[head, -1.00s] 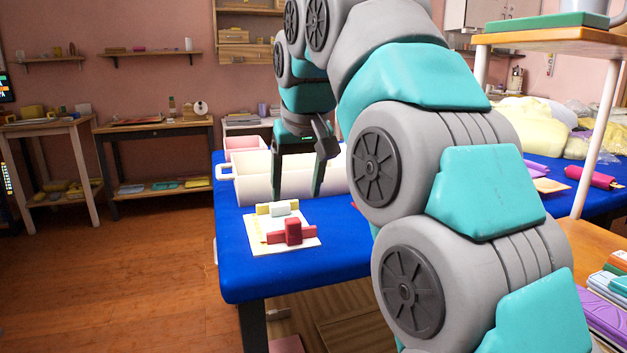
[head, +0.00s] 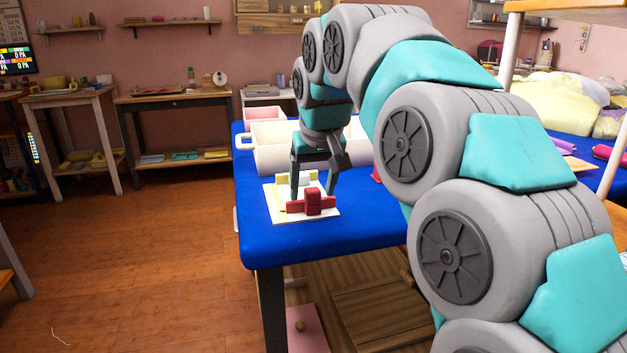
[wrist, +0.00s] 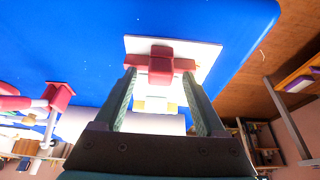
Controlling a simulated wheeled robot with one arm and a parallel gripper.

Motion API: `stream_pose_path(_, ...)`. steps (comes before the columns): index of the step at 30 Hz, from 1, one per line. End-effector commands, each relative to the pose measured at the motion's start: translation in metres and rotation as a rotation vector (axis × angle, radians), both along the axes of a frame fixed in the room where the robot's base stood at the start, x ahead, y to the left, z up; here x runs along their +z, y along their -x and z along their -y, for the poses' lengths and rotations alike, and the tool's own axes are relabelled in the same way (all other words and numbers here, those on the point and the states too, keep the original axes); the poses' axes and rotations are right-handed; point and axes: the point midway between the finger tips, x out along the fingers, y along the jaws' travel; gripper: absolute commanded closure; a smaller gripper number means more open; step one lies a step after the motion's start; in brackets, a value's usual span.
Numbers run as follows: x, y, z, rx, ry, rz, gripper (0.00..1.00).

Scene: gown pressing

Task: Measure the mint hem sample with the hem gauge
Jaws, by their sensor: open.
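A red cross-shaped block (head: 313,201) sits on the front part of a white board (head: 287,216) on the blue table. Pale yellow and white blocks (head: 311,175) sit behind it on the board. I cannot tell which piece is the hem gauge, and I cannot make out a mint hem sample. My gripper (head: 311,188) is open and points down over the board, its fingers around the area just behind the red block. In the wrist view the red block (wrist: 160,66) shows between and beyond the fingertips; contact cannot be told.
A cream bin (head: 268,150) stands behind the board on the blue table (head: 290,244). The table's front-left corner is clear. A red item (head: 377,173) is partly hidden by my arm. Side tables (head: 170,98) stand along the back wall, with open wooden floor before them.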

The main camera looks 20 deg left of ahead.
Motion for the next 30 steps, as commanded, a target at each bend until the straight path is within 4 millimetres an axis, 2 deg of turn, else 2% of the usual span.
stream_pose_path(5, 0.0003, -0.0001, -0.0001, 0.000, -0.001, 0.001, 0.28)
stream_pose_path(25, 0.0007, -0.0002, 0.0000, 0.000, -0.001, 0.002, 1.00)
stream_pose_path(29, 0.0007, -0.0002, 0.0000, 0.000, -0.001, 0.002, 1.00)
stream_pose_path(30, 0.0007, -0.0002, 0.0000, 0.000, -0.001, 0.002, 0.66)
